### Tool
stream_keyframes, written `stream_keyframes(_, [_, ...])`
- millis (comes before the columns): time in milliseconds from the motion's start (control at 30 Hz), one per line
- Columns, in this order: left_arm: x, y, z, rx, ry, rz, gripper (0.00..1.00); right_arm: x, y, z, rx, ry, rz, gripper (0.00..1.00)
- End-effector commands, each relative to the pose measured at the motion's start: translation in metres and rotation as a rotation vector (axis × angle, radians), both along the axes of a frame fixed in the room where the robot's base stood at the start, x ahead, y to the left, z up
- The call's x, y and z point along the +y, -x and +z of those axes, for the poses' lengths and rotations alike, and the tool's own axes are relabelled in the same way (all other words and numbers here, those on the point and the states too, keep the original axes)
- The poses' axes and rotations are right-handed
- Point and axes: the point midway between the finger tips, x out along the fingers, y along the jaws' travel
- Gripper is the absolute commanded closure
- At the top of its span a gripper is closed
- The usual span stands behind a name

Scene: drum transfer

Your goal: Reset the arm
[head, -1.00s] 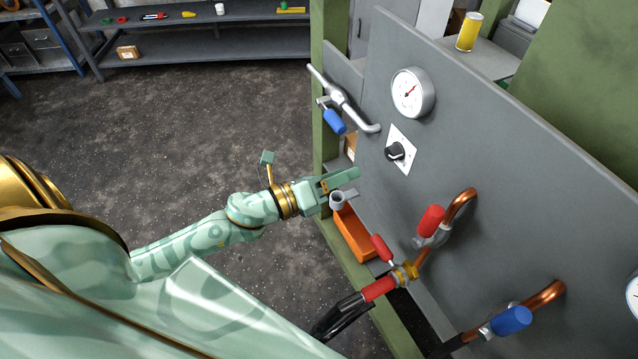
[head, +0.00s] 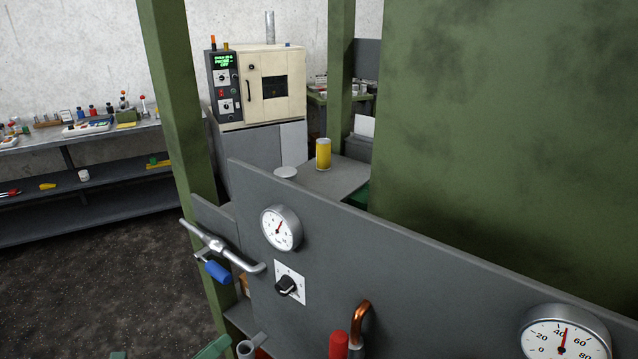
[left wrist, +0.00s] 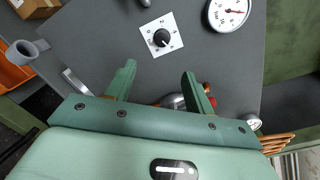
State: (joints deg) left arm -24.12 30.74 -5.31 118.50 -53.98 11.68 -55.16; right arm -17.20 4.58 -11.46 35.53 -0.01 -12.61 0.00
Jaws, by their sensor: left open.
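My left gripper (left wrist: 158,88) shows in the left wrist view with its two green fingers spread apart and nothing between them. It faces the grey panel (left wrist: 110,30), with the black selector knob (left wrist: 161,38) on its white plate just beyond the fingertips. In the head view only the tip of the left gripper (head: 212,350) shows at the bottom edge, in front of the panel and below the knob (head: 286,285). A grey pipe end (head: 246,349) is close beside it. My right gripper is in neither view.
A yellow can (head: 323,154) stands on a table behind the panel. A green post (head: 180,110) rises at the panel's left end. Open floor is at left.

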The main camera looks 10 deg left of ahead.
Motion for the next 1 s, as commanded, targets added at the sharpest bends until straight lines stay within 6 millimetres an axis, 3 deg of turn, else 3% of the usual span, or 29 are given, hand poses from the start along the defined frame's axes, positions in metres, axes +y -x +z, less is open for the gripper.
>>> stream_keyframes(67, [0.018,-0.004,-0.025,0.126,0.135,0.071,0.47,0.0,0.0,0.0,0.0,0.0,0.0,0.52])
stream_keyframes(167, [0.053,0.0,-0.092,0.35,0.328,0.227,0.47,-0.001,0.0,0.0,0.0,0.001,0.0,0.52])
stream_keyframes(267, [0.088,0.022,-0.174,0.581,0.549,0.441,0.47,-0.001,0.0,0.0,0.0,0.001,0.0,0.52])
stream_keyframes(300, [0.1,0.035,-0.206,0.663,0.631,0.533,0.47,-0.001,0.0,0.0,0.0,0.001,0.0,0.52])
stream_keyframes(367, [0.115,0.061,-0.253,0.775,0.75,0.676,0.47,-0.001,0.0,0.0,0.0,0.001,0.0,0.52])
stream_keyframes(467, [0.127,0.118,-0.325,0.942,0.93,0.925,0.47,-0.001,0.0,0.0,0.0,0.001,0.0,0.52])
stream_keyframes(600, [0.122,0.217,-0.406,1.128,1.131,1.288,0.47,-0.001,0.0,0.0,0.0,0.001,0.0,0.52])
stream_keyframes(700, [0.101,0.288,-0.443,1.232,1.215,1.522,0.47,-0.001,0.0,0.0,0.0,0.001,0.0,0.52])
stream_keyframes(800, [0.074,0.344,-0.463,1.313,1.245,1.684,0.47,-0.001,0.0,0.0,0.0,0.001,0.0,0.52])
stream_keyframes(900, [0.046,0.375,-0.472,1.376,1.247,1.757,0.47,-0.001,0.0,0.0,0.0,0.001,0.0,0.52])
stream_keyframes(1000, [0.024,0.372,-0.473,1.401,1.265,1.748,0.47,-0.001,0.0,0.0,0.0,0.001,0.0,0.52])
